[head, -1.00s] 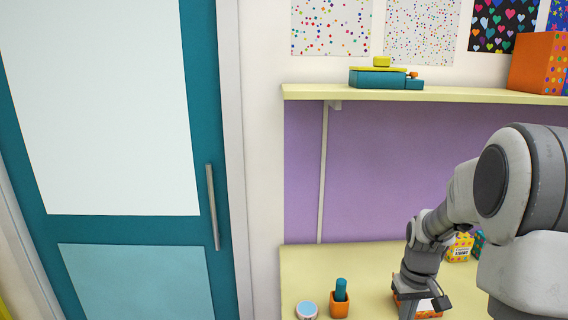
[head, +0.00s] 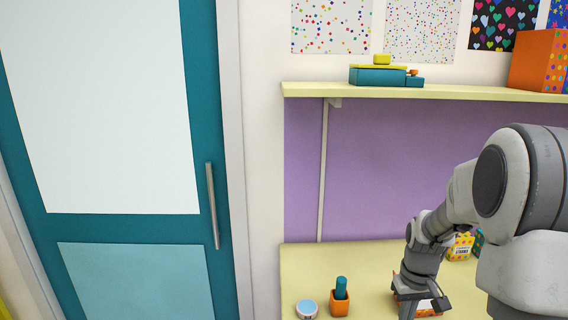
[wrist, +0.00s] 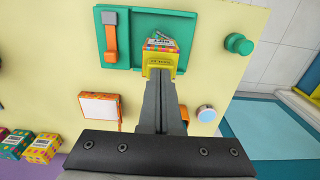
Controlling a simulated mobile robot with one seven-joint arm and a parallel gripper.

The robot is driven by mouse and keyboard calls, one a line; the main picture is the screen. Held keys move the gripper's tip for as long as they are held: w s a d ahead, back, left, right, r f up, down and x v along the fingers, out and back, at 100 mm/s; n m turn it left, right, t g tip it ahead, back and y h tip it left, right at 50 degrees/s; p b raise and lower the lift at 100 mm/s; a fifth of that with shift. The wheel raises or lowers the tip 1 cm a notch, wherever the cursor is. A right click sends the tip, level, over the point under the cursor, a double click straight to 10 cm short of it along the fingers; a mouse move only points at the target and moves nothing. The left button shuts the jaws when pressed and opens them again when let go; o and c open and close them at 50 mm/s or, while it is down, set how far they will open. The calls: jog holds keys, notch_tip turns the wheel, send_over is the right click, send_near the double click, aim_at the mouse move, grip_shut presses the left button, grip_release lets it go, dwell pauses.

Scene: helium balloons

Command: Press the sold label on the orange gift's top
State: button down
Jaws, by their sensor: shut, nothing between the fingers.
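My gripper (wrist: 159,76) is shut and empty. In the wrist view its fingertips are at the near side of a small yellow and orange box (wrist: 160,46) with printed lettering, at the edge of a teal tray (wrist: 180,27). I cannot tell whether they touch it. The yellow gift also shows behind my arm in the head view (head: 461,247). I cannot clearly make out a loose sold label. My fingertips are hidden in the head view.
An orange-edged white pad (wrist: 100,107) lies left of my fingers. An orange cup (head: 340,303) with a teal object and a round pale-topped tin (head: 307,309) stand at the table's left. A teal knob-like object (wrist: 238,43) is near the table's edge. A shelf (head: 470,96) hangs above.

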jog(key=shift+f, duration=0.1)
dwell(0.3)
jog(key=shift+r+p, duration=1.05)
jog(key=shift+r, duration=0.5)
jog(key=shift+r+p, duration=1.45)
jog(key=shift+r, duration=0.6)
